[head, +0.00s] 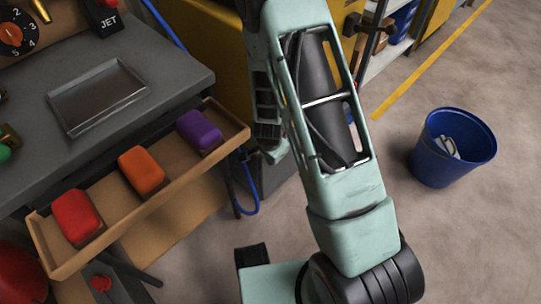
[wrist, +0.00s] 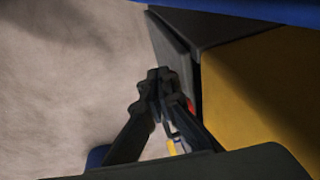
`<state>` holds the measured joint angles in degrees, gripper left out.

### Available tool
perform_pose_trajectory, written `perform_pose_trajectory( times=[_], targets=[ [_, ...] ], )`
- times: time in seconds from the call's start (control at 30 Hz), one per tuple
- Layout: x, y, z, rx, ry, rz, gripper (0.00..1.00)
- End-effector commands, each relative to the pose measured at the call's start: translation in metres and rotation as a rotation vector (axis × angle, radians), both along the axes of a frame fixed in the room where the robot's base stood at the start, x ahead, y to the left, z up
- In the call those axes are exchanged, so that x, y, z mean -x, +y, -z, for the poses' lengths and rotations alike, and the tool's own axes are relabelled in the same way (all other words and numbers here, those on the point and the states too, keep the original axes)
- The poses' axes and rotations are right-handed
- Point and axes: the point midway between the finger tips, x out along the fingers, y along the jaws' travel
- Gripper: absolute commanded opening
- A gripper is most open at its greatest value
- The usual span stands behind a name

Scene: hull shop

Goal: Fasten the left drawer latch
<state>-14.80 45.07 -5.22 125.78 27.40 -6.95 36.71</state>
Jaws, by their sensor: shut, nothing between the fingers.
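My gripper (wrist: 160,76) is shut and empty in the wrist view, its dark fingertips together in front of a dark grey panel edge. A small red part (wrist: 190,105) shows just behind the right finger, mostly hidden; I cannot tell whether it belongs to a latch. In the head view an open wooden drawer (head: 140,221) sticks out from under the grey bench and holds a red, an orange and a purple block. I cannot make out the left drawer latch for certain in either view. My arm covers the middle of the head view.
A grey workbench (head: 165,62) with a shallow metal tray (head: 62,112) stands at the left. A yellow cabinet (wrist: 262,95) is at the right in the wrist view. A blue bin (head: 436,168) stands on open floor at the right. A blue hose hangs near the drawer's right end.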

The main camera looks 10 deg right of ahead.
Motion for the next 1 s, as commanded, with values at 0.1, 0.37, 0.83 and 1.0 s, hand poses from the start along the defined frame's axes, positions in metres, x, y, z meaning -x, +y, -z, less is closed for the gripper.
perform_pose_trajectory(
  times=[0.1, 0.37, 0.83, 1.0],
  targets=[
    [0.005, 0.002, -0.017, 0.0, -0.002, -0.001, 0.0],
    [0.011, 0.003, -0.035, 0.0, 0.001, -0.001, 0.0],
    [0.011, 0.003, -0.036, -0.001, 0.001, 0.0, 0.0],
    [0.011, 0.003, -0.037, -0.001, -0.001, 0.003, 0.0]
  ],
)
